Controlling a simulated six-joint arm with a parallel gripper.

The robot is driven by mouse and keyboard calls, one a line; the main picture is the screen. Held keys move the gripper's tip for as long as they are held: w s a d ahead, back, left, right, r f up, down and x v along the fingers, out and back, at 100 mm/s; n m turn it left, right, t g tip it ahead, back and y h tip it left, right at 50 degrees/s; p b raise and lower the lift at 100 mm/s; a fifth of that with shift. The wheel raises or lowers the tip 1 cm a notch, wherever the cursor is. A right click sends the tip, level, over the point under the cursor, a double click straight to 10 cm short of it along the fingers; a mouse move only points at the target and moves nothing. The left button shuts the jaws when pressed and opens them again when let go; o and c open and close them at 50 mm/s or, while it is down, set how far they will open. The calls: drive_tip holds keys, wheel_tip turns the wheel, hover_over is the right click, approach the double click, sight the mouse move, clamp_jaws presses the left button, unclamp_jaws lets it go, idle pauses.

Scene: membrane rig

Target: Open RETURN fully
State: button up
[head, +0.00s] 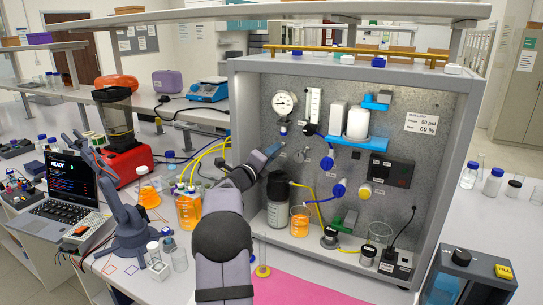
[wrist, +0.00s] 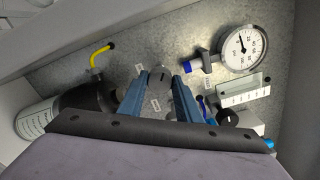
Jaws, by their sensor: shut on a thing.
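My gripper (wrist: 160,76) has its two blue fingers on either side of a small grey valve knob (wrist: 157,74), shut on it, in the wrist view. The knob has a dark mark on its face and sits on the grey metal panel. Small white labels lie beside it, but their print is too small to read, so I cannot confirm that it is RETURN. In the head view my gripper (head: 274,150) reaches the panel (head: 262,110) at its left part, below the round gauge (head: 285,103).
A black-capped bottle (head: 279,205) stands just below my gripper, with an orange beaker (head: 300,222) to its right. The gauge (wrist: 243,48) and flow meter (wrist: 243,90) are right of the fingers in the wrist view. Yellow tubing (head: 208,152) enters at left.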

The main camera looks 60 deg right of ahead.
drive_tip(key=n, duration=0.3)
drive_tip(key=shift+n+p, duration=0.4)
drive_tip(key=n+p, duration=0.1)
drive_tip(key=n, duration=0.2)
drive_tip(key=shift+r+n, duration=0.1)
drive_tip(key=shift+n, duration=0.2)
drive_tip(key=n+p, duration=0.3)
drive_tip(key=n, duration=0.3)
drive_tip(key=shift+n, duration=0.3)
drive_tip(key=n+p, duration=0.3)
drive_tip(key=n, duration=0.3)
drive_tip(key=shift+p, duration=0.3)
drive_tip(key=n+p, duration=0.2)
drive_tip(key=n, duration=0.3)
drive_tip(key=shift+n, duration=0.3)
drive_tip(key=o, duration=1.1)
